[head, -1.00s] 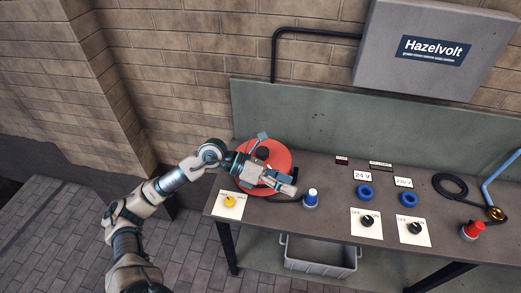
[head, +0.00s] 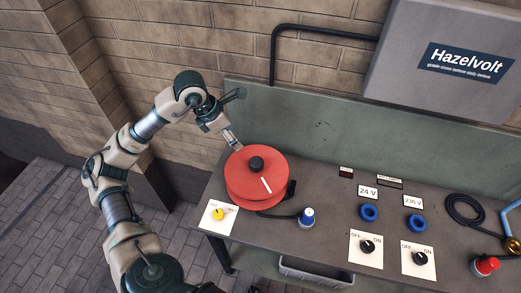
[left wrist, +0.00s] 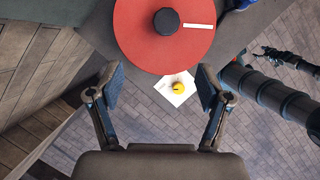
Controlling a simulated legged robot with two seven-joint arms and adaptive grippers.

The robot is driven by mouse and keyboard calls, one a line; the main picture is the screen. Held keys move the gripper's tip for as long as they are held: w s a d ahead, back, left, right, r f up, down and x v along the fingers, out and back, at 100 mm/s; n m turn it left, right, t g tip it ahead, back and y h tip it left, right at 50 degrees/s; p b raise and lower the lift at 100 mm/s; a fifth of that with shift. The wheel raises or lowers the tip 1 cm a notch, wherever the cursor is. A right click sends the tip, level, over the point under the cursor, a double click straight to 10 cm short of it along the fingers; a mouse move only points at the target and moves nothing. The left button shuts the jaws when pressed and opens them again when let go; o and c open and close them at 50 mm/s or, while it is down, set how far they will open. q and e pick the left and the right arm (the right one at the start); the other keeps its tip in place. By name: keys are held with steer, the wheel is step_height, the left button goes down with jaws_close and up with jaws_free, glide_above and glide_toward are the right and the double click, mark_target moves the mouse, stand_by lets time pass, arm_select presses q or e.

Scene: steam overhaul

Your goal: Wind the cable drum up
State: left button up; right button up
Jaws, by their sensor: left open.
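The red cable drum (head: 258,180) lies flat on the bench's left end, with a black hub knob (head: 257,163) in its middle and a white stripe on its top. A black cable runs from it to a blue plug (head: 307,217). My left gripper (head: 234,141) is open and empty at the drum's back left edge, apart from the knob. In the left wrist view the drum (left wrist: 150,45) and its knob (left wrist: 166,21) lie beyond the open fingers (left wrist: 158,88). My right gripper is not visible in the head view.
A yellow knob on a white plate (head: 219,214) sits left of the drum. Blue sockets (head: 369,212), OFF/ON switches (head: 367,246), a red plug (head: 486,265) and coiled cable (head: 464,209) are to the right. A grey crate (head: 315,273) is below the bench.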

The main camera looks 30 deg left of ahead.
arm_select(q)
steer(key=f, duration=0.1)
glide_toward(255, 162)
steer(key=d+f, duration=0.1)
steer(key=d, duration=0.1)
steer(key=f, duration=0.1)
steer(key=w+f, duration=0.1)
steer(key=f, duration=0.1)
steer(key=w+f, duration=0.1)
steer(key=f, duration=0.1)
steer(key=shift+w+f, duration=0.15)
steer(key=shift+w, duration=0.1)
steer(key=f, duration=0.2)
steer(key=shift+w+a+f, duration=0.25)
steer(key=shift+w+f, duration=0.05)
steer(key=shift+w, duration=0.05)
steer(key=shift+d+f, duration=0.1)
steer(key=shift+d, duration=0.05)
steer(key=shift+w+d, duration=0.1)
steer(key=shift+d, duration=0.4)
steer(key=shift+c, duration=0.5)
steer(key=c, duration=0.8)
jaws_close()
steer(key=shift+a, duration=0.25)
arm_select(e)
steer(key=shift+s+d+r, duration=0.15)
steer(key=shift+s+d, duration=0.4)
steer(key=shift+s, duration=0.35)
